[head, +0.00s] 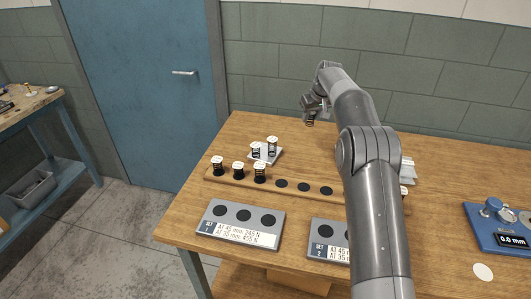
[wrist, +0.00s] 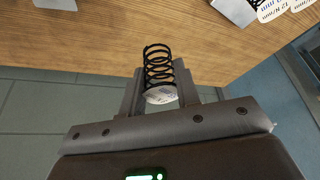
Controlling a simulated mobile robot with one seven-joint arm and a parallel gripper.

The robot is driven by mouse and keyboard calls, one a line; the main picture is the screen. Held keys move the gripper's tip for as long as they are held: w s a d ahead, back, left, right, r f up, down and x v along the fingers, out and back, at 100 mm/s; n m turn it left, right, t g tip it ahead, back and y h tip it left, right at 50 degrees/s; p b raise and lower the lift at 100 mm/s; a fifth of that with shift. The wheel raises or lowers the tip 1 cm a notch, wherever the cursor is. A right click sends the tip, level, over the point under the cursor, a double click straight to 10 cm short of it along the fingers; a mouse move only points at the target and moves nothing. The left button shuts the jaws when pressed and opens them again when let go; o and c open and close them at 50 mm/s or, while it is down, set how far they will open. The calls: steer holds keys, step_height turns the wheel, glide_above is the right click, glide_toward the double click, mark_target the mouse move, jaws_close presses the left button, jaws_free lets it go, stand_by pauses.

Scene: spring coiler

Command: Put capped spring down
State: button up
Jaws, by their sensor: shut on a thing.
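My gripper (head: 312,108) is over the back part of the wooden table, near the wall, at the end of my outstretched arm. In the wrist view my gripper (wrist: 160,93) is shut on the capped spring (wrist: 158,65), a black coil. Its white cap (wrist: 161,95) sits between the fingers, and the coil sticks out past them. In the head view the held spring (head: 310,122) is a small dark shape below the gripper. I cannot tell whether its free end touches the table.
A wooden rack (head: 325,198) holds several white-capped black springs at its left end. A pale block (head: 264,158) behind it carries two more. Set 1 (head: 238,236) and set 2 (head: 320,225) trays lie in front. A blue gauge (head: 500,228) is at right. My arm hides part of the table.

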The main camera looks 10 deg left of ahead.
steer(key=s+a+n, duration=0.1)
steer(key=s+a, duration=0.3)
steer(key=a, duration=1.1)
glide_above(263, 145)
steer(key=s+d, duration=0.1)
steer(key=shift+n, duration=0.3)
step_height(263, 145, down, 6)
steer(key=shift+r, duration=0.15)
steer(key=shift+f, duration=2.1)
steer(key=shift+d+f, duration=0.1)
steer(key=shift+f, duration=0.1)
steer(key=o, duration=1)
steer(key=shift+o, duration=0.2)
steer(key=shift+r, duration=0.1)
